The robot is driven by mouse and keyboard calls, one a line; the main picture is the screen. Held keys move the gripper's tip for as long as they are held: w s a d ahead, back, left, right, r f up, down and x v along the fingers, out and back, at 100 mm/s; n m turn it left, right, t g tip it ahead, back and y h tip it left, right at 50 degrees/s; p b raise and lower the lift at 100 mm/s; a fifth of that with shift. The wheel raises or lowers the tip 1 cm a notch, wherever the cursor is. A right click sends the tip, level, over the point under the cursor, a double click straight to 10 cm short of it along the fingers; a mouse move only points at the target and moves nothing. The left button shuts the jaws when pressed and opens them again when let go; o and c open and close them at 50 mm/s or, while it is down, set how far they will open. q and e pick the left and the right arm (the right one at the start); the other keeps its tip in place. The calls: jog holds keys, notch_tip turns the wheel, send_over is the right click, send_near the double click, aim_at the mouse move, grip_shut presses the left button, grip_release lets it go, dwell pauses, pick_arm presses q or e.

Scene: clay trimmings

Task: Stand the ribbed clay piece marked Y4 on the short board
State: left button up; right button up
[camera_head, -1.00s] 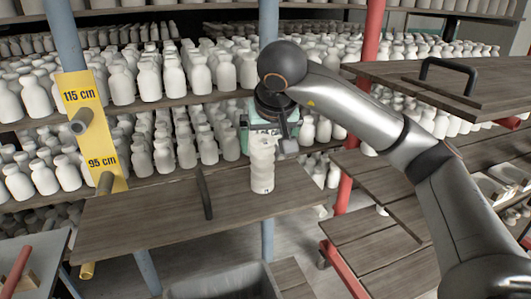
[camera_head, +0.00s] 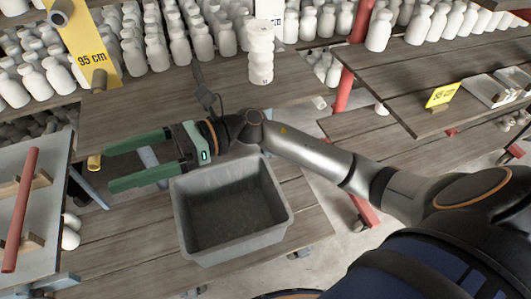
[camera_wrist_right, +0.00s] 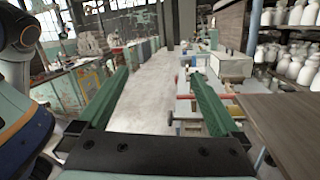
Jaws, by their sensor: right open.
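A small dark mark shows low on the piece, too small to read. My right gripper (camera_head: 104,173) is open and empty, its green fingers spread and pointing left, in front of the board and apart from the piece. In the right wrist view my right gripper (camera_wrist_right: 160,72) also shows open, with nothing between its fingers. My left gripper is not in view.
An empty grey bin (camera_head: 274,178) sits below my right arm. A red bar (camera_head: 20,210) lies on a panel at the left. Shelves of white bottles (camera_head: 180,42) fill the back.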

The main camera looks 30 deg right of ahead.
jog(key=w+d+f+m+t+h, duration=0.2)
jog(key=d+f+m+t+h, duration=0.55)
jog(key=m, duration=0.95)
jog(key=w+d+f+m+t+h, duration=0.3)
jog(key=f+m+t, duration=0.6)
jog(key=m, duration=0.9)
jog(key=s+d+f+m+g+h, duration=0.3)
jog(key=s+f+m, duration=0.4)
jog(key=f, duration=0.3)
jog(key=s+d+f+m+g+h, duration=0.3)
jog(key=s+f+m+g, duration=0.3)
jog(key=s+f, duration=0.4)
jog(key=shift+d+f+m, duration=0.3)
jog(key=shift+f+m, duration=0.1)
jog(key=shift+f, duration=0.2)
jog(key=shift+h, duration=0.25)
notch_tip(320, 180, up, 5)
jog(key=p, duration=0.4)
jog(key=shift+f+p, duration=0.15)
jog(key=shift+p, duration=0.2)
